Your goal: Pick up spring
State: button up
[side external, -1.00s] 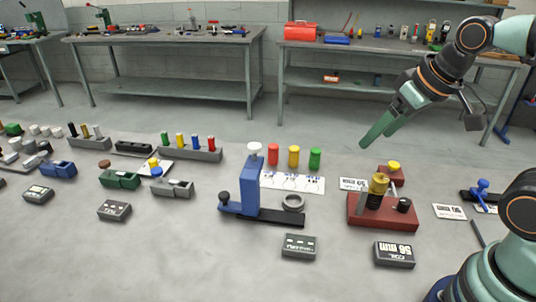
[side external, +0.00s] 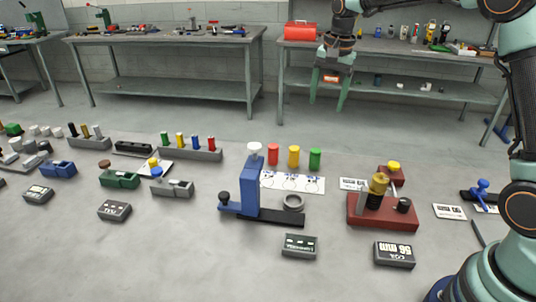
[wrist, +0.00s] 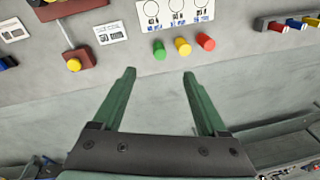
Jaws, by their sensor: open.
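My gripper (side external: 327,105) is open and empty, fingers pointing down, high above the floor in front of the right workbench. In the wrist view my gripper (wrist: 159,74) shows two spread green fingers with bare grey surface between them. I cannot clearly make out a spring. A dark ribbed piece, possibly the spring, (side external: 374,201) stands under a brass-coloured cap (side external: 379,182) on a red block (side external: 362,221) in the side view. My gripper is far from it, behind and to the left. In the wrist view the red block (wrist: 75,7) is cut off at the top edge.
Red, yellow and green cylinders (side external: 293,156) stand behind a printed white card (side external: 311,185). A blue upright fixture (side external: 250,187) stands left of the red block, with a grey ring (side external: 293,202) beside it. The floor between the cylinders and the workbench (side external: 300,48) is clear.

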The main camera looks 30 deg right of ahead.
aim_at(316, 150)
jog(key=w+d+f+m, duration=0.1)
jog(key=f, duration=0.4)
jog(key=w+d+f+m+g, duration=0.1)
jog(key=w+f+m, duration=0.1)
jog(key=f, duration=0.3)
jog(key=w+d+f+m, duration=0.1)
jog(key=w+f, duration=0.1)
jog(key=f, duration=0.3)
jog(key=shift+d+f+m+g, duration=0.15)
jog(key=shift+f+m+g, duration=0.15)
jog(key=shift+m, duration=0.1)
jog(key=f, duration=0.4)
jog(key=shift+s+a+f, duration=0.2)
jog(key=shift+s+a, duration=0.15)
jog(key=shift+a, duration=0.05)
jog(key=shift+f, duration=0.55)
grip_shut()
